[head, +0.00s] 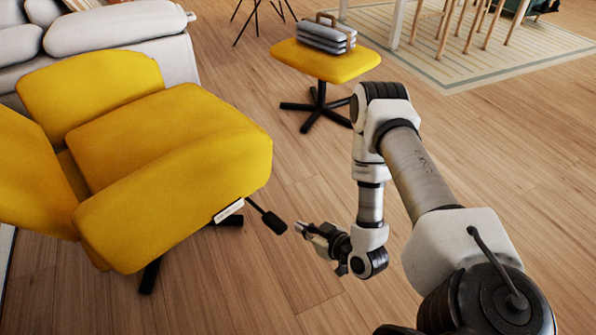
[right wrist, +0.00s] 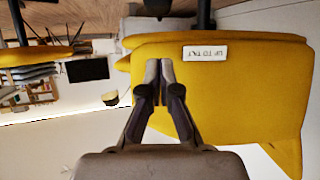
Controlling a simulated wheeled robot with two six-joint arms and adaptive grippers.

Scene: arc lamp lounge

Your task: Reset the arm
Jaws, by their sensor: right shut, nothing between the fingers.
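My right arm reaches in from the right in the head view and bends down at its elbow. Its gripper (head: 302,229) is shut and empty, low in front of the yellow armchair (head: 170,160). The fingertips are just right of the chair's black lever knob (head: 275,222), with a small gap showing in the picture. In the right wrist view, which is upside down, the closed fingers (right wrist: 159,70) point towards the chair's yellow side (right wrist: 245,95) and its white label (right wrist: 205,52). The lever cannot be made out there. My left gripper is out of view.
A yellow footstool (head: 325,62) with folded grey cloths (head: 322,36) stands behind my right arm. A light grey sofa (head: 120,28) is at the back left. A striped rug (head: 460,55) with table and chair legs lies at the back right. Wooden floor is clear around the gripper.

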